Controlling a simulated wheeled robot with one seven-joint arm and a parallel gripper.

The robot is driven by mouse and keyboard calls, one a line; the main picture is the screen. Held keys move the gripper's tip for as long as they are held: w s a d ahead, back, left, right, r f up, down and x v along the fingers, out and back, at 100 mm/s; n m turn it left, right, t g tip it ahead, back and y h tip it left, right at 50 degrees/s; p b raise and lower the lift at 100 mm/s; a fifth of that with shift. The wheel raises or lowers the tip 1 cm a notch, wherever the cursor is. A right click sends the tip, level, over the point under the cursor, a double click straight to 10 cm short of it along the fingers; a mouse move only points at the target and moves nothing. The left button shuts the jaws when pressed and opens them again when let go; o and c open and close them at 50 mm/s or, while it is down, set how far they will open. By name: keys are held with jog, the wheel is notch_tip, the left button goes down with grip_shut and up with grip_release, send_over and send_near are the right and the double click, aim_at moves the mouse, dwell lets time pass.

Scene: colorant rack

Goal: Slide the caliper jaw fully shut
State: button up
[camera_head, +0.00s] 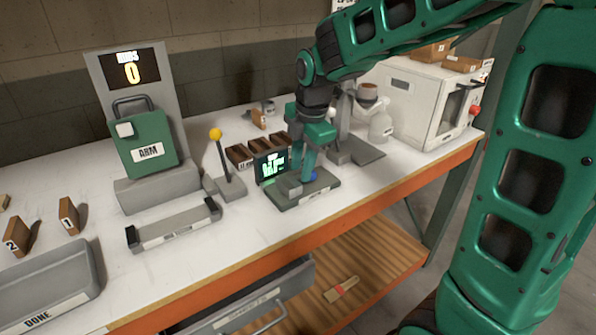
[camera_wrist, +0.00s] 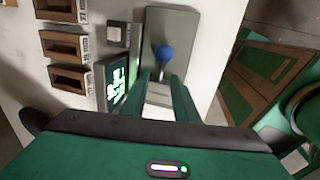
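The caliper station is a flat grey base (camera_head: 316,190) on the bench, with a dark display showing green marks (camera_head: 270,166) at its left. A small grey block (camera_head: 289,187) sits on the base, and a blue ball knob (camera_head: 313,175) is partly hidden by my gripper. In the wrist view the blue knob (camera_wrist: 165,52) lies just beyond my fingertips, near the middle. I cannot tell how far the jaw is from shut. My gripper (camera_head: 306,178) points down over the base; its fingers (camera_wrist: 159,77) are apart with nothing visibly held.
Brown bins (camera_head: 262,152) stand behind the display. A yellow-knobbed lever (camera_head: 216,134) and a grey tray (camera_head: 175,224) are to the left. A stand with a cup (camera_head: 367,91) and a white machine (camera_head: 420,103) are to the right. The bench's orange front edge (camera_head: 350,217) is close.

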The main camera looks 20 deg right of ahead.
aim_at(305, 191)
notch_tip(305, 191, up, 8)
jog(key=s, duration=0.1)
jog(key=shift+s+d+r, duration=0.15)
jog(key=shift+s+r, duration=0.05)
jog(key=shift+s, duration=0.1)
dwell(0.3)
jog(key=s+d+f+m, duration=0.3)
jog(key=s+d+m, duration=0.2)
jog(key=s+m, duration=0.4)
jog(key=s+d+f+m+g, duration=0.1)
jog(key=s+d+f+m, duration=0.2)
jog(key=s+d+m, duration=0.3)
jog(key=s+d+f+m+g, duration=0.1)
jog(key=s+d+f+m, duration=0.3)
jog(key=s+m, duration=0.8)
jog(key=shift+s+d, duration=0.25)
jog(key=shift+d, duration=0.6)
jog(key=shift+w+f, duration=0.3)
jog(key=shift+w, duration=0.35)
